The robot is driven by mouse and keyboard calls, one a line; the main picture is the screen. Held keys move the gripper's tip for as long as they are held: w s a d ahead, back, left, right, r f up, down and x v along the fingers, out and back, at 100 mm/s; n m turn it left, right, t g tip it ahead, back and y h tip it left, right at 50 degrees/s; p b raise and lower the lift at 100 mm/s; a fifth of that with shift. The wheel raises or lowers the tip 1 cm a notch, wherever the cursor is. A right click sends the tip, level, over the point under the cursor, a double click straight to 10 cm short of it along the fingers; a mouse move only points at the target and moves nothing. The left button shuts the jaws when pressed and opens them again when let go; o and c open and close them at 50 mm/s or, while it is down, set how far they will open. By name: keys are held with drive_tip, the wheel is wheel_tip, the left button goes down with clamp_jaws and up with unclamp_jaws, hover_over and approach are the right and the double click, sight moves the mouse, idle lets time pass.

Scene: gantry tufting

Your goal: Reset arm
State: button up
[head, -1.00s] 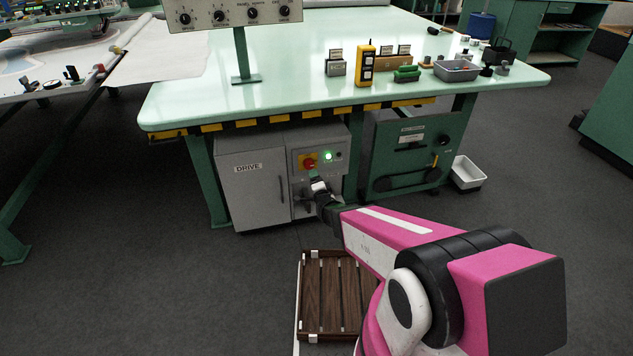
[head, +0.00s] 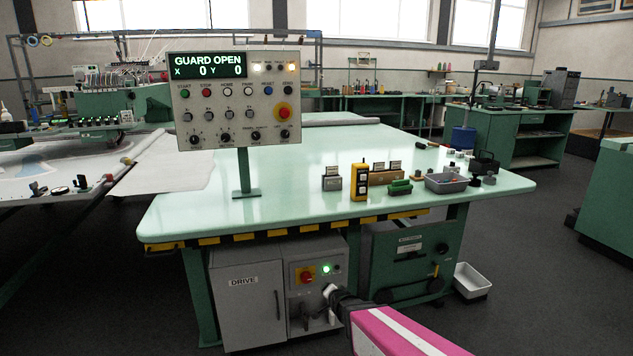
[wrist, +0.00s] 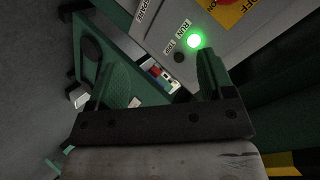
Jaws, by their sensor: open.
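My gripper (head: 331,293) is in front of the grey drive cabinet (head: 240,305), just below its lit green lamp (head: 325,268) and red-and-yellow switch (head: 306,275). In the wrist view my gripper (wrist: 152,80) has its two fingers wide apart with nothing between them. One finger overlaps the panel close to the glowing RUN lamp (wrist: 194,41); I cannot tell whether it touches. My pink arm reaches in from the lower right of the head view.
The pale green table (head: 300,205) stands above the cabinet, with a yellow-black edge strip. Its control panel (head: 235,105) reads GUARD OPEN, X 0, Y 0. A yellow handheld unit (head: 359,182) and grey tray (head: 446,183) stand on it. A white bin (head: 472,281) is on the floor.

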drive_tip(key=s+d+r+n+g+h, duration=0.1)
drive_tip(key=s+d+r+n+g, duration=0.3)
drive_tip(key=s, duration=0.5)
drive_tip(key=s+d+r+n+g+h, duration=0.1)
drive_tip(key=s+d+r+n+g, duration=0.2)
drive_tip(key=s+d+r+g, duration=0.2)
drive_tip(key=s+d+g, duration=0.2)
drive_tip(key=s+d, duration=0.1)
drive_tip(key=shift+s+d+r+n, duration=0.35)
drive_tip(key=shift+d+r+n, duration=0.05)
